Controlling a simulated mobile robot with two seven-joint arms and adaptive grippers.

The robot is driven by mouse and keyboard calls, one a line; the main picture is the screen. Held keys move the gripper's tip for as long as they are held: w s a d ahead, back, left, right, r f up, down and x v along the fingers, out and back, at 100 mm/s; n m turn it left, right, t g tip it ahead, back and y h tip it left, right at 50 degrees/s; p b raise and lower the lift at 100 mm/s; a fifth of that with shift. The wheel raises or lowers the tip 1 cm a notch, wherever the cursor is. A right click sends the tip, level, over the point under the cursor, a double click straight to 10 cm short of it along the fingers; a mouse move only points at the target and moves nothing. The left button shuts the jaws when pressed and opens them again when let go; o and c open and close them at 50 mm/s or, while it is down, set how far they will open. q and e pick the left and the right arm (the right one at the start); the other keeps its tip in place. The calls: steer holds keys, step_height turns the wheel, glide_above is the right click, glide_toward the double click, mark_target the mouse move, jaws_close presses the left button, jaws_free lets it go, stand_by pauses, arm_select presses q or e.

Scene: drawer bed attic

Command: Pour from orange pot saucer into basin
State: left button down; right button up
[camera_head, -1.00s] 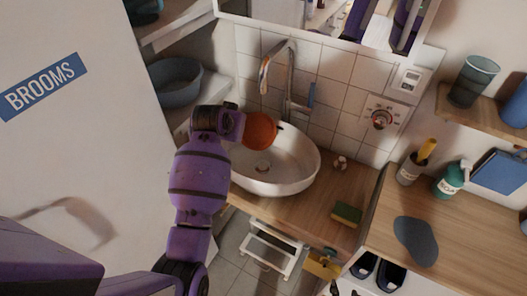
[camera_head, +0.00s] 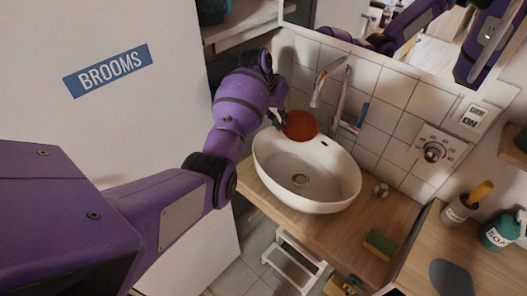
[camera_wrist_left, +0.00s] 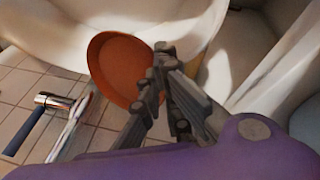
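The orange pot saucer (camera_head: 301,125) is at the back left rim of the white basin (camera_head: 340,200), near the tap. My left gripper (camera_head: 279,118) is at the saucer's left side in the head view. In the left wrist view the fingers (camera_wrist_left: 163,75) close on the edge of the saucer (camera_wrist_left: 117,68), which looks tilted. The white basin (camera_wrist_left: 180,32) shows behind it there. The basin's drain is visible; I cannot make out any contents in the saucer. My right gripper is not directly in view.
The tap (camera_head: 340,95) stands behind the basin, close to the saucer's right. A mirror (camera_head: 400,40) above reflects purple arm parts. A sponge (camera_head: 381,244) lies on the wooden counter (camera_head: 330,238). A soap bottle (camera_head: 503,230) stands at the right.

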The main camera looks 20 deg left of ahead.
arm_select(q)
steer(key=shift+w+a+f+g+h+b, duration=0.1)
steer(key=shift+w+a+g+h+b, duration=0.1)
steer(key=shift+w+g+b, duration=0.25)
steer(key=shift+w+a+f+g+h+b, duration=0.15)
steer(key=shift+w+g+b, duration=0.1)
steer(key=shift+w, duration=0.3)
steer(key=w+g+b, duration=0.1)
steer(key=b, duration=0.1)
steer(key=w+h+b, duration=0.1)
steer(key=b, duration=0.1)
steer(key=shift+w+a+f+n+g, duration=0.2)
steer(key=shift+a+n+g, duration=0.1)
steer(key=shift+a+g, duration=0.1)
arm_select(e)
step_height(320, 180, down, 6)
steer(key=s+d, duration=0.2)
steer(key=shift+r+h, duration=0.25)
steer(key=shift+h, duration=0.05)
arm_select(q)
steer(key=shift+r, duration=0.15)
arm_select(e)
steer(key=shift+w+r, duration=0.15)
steer(key=shift+w, duration=0.05)
steer(key=shift+s+f, duration=0.3)
